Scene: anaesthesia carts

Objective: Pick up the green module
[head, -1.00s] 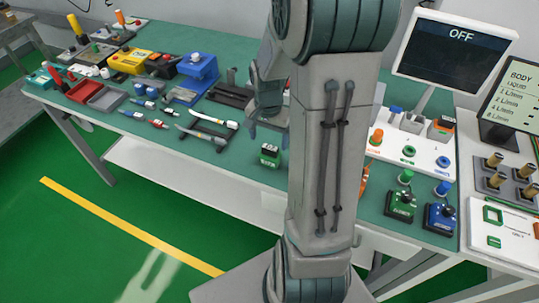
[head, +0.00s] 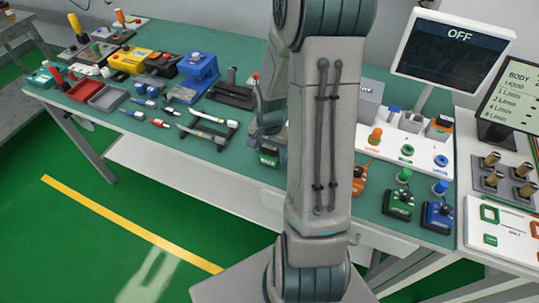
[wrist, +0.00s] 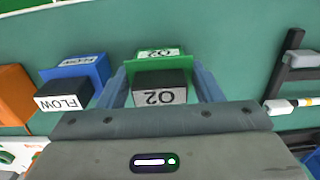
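The green module (head: 268,158), a small block with a dark part, stands near the front edge of the green-topped table. In the wrist view the green module (wrist: 157,56) shows an "O2" label on its near face. My gripper (head: 268,145) is lowered over it, pointing down. In the wrist view the blue-grey fingers of my gripper (wrist: 161,84) lie on either side of the module, seemingly open, with a narrow gap at the right. Whether the left finger touches it is unclear.
A blue module marked "FLOW" (wrist: 83,75) and an orange block (wrist: 14,95) stand beside the green module in the wrist view. A dark rack (head: 211,131) with syringes lies to the left in the head view. My arm hides part of the table.

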